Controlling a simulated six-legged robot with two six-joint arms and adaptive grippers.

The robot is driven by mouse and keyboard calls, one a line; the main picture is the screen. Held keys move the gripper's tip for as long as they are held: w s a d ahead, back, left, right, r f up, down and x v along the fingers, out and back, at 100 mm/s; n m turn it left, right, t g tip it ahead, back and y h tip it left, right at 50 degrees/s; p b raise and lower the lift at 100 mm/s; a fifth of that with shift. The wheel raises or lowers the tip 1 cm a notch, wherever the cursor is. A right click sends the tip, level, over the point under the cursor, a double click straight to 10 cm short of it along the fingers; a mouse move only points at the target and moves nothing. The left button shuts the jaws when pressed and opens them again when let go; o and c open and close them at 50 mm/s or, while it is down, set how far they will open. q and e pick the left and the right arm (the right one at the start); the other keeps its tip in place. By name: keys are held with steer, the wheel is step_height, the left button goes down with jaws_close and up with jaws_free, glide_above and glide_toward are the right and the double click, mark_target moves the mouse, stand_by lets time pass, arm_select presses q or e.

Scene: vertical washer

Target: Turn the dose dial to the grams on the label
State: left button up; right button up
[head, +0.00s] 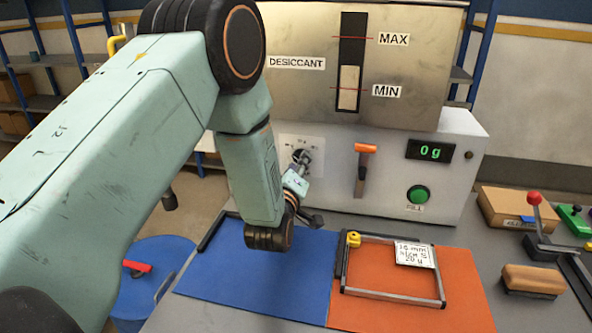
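The dose dial (297,156) sits on a white scale plate on the front of the dispenser (460,165). My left gripper (303,160) is at the dial and covers part of it. I cannot tell whether its fingers touch or close on the knob. The scale marks are too small to read. The white label (414,254) lies at the back right of a metal frame on the orange mat; its bottom line looks like 20 g. The green display (430,151) reads 0 g. My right gripper is not in view.
An orange-handled lever (362,165) and a green FILL button (418,195) are right of the dial. Blue (255,270) and orange (455,300) mats lie in front. A brush (533,281) and a red-knobbed lever (534,198) are at right. A blue bin (155,270) stands left.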

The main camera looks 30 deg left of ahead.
arm_select(q)
steer(key=v, duration=1.2)
